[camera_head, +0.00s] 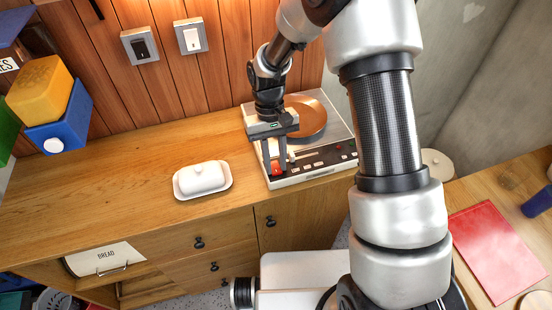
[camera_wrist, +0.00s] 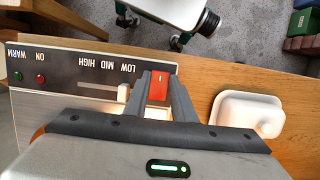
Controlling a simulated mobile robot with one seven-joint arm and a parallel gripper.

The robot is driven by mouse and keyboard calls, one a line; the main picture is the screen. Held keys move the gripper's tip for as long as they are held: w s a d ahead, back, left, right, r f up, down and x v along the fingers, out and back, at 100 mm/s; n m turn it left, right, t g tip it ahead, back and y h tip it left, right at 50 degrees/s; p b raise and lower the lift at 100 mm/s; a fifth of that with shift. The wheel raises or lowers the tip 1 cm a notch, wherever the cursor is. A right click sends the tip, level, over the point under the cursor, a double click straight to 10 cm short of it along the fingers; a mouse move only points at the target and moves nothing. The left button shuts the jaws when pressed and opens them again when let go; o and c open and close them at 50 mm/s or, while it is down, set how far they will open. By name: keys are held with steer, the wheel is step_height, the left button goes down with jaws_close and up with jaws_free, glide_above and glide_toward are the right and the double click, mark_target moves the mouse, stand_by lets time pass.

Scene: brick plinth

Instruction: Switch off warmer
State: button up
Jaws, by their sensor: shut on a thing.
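The warmer (camera_head: 335,128) is a pale box with a round copper plate on the wooden counter. Its dark front panel (camera_wrist: 75,70) appears upside down in the wrist view, with WARM, ON and HIGH–MID–LOW lettering, a green light, a red light and a slider with a white knob (camera_wrist: 123,92). A red rocker switch (camera_wrist: 159,86) marked with a line sits at the panel's end; it also shows in the head view (camera_head: 276,170). My gripper (camera_head: 274,169) points down at the warmer's front left corner. Its fingers (camera_wrist: 160,92) are shut on the red switch, one on each side.
A white butter dish (camera_head: 202,179) stands on the counter left of the warmer. Two wall switches (camera_head: 140,46) (camera_head: 190,36) are on the wood panelling. A yellow block (camera_head: 40,88) and a blue block (camera_head: 62,118) are at far left. The counter's left part is clear.

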steer(key=shift+w, duration=0.1)
steer(key=o, duration=1.1)
steer(key=shift+c, duration=0.2)
steer(key=shift+r, duration=0.1)
steer(key=v, duration=1.7)
steer(key=shift+w, duration=0.35)
steer(key=shift+a, duration=0.1)
